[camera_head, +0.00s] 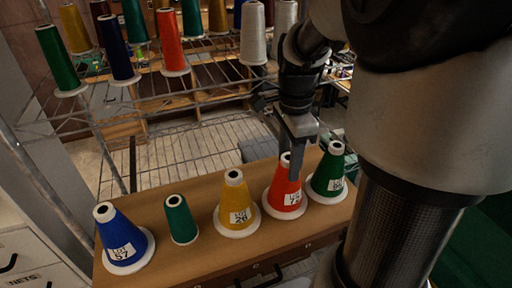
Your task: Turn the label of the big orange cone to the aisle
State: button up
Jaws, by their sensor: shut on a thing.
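The big orange cone (284,196) looks red-orange and stands upright on a white base on the wooden surface. Its white label (293,199), reading "LOT" and a number that looks like 73, shows on its front, a little right of its middle. My gripper (291,172) points down at the cone's top and is shut on it. A grey finger lies in front of the cone's upper right side. The far finger is hidden.
On the wooden top (160,205) stand a green cone (328,172) close on the right, a yellow cone (235,203) close on the left, a small dark green cone (180,219) and a blue cone (122,238). Behind is a wire rack (170,115) holding several cones.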

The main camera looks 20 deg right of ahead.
jog(key=shift+m, duration=0.7)
jog(key=shift+f, duration=0.2)
jog(key=o, duration=1.1)
notch_tip(320, 180, up, 17)
jog(key=s+a+f+n+t, duration=0.2)
jog(key=s+a+n, duration=0.1)
jog(key=n, duration=0.3)
jog(key=s+a+f+n+t, duration=0.1)
jog(key=s+a+f+n, duration=0.1)
jog(key=s+a+n, duration=0.2)
jog(key=s+a+f+n+t, duration=0.2)
jog(key=s+a+f+n, duration=0.1)
jog(key=n, duration=0.7)
jog(key=shift+s+a+f+t+p, duration=0.1)
jog(key=shift+s+a+t+p, duration=0.05)
jog(key=shift+a+t+p, duration=0.2)
